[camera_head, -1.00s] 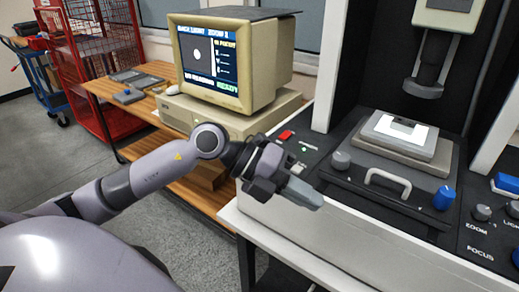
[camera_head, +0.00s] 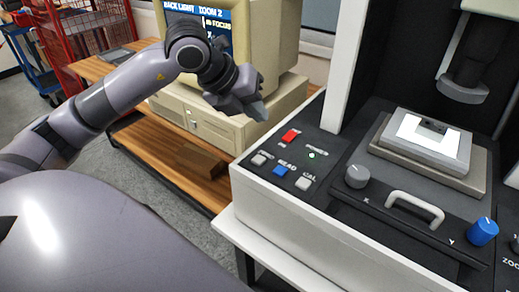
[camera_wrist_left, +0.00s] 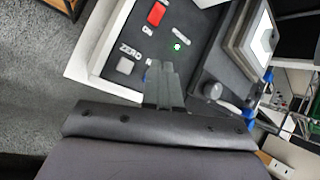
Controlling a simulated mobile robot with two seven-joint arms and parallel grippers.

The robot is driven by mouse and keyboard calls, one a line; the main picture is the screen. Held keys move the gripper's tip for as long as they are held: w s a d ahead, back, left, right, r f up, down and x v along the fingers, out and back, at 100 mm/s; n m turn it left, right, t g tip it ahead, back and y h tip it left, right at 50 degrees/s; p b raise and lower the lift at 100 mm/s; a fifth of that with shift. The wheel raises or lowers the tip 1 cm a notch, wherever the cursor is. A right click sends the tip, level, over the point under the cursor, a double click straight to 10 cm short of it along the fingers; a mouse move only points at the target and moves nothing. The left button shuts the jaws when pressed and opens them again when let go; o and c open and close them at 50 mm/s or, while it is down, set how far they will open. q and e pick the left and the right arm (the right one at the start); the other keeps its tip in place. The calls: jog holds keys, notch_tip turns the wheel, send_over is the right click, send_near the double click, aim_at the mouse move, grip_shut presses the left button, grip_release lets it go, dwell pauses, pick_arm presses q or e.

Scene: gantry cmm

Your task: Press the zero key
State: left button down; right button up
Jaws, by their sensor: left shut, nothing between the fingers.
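The zero key is a small light grey key (camera_head: 259,158) at the left end of the row of keys on the machine's black panel. In the left wrist view the grey zero key (camera_wrist_left: 125,66) sits beside the lettering "ZERO", left of my fingertips. My left gripper (camera_head: 256,106) is shut and empty. It hangs above and behind the panel's left corner in the head view, apart from the keys. In the left wrist view its fingers (camera_wrist_left: 164,82) point toward the panel and partly hide the blue key. My right gripper is in no view.
The panel also has a red key (camera_head: 291,136), a blue READ key (camera_head: 280,169) and a grey CAL key (camera_head: 303,183). A grey knob (camera_head: 358,176), a stage handle (camera_head: 414,207) and a blue knob (camera_head: 482,231) are to the right. The monitor (camera_head: 270,40) stands behind my gripper.

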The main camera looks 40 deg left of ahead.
pick_arm(q)
jog(key=shift+w+a, duration=0.1)
jog(key=shift+a, duration=0.05)
jog(key=shift+r, duration=0.1)
jog(key=b, duration=0.7)
send_over(257, 159)
notch_tip(257, 159, down, 8)
jog(key=shift+f, duration=0.4)
jog(key=shift+f, duration=0.1)
dwell(1.5)
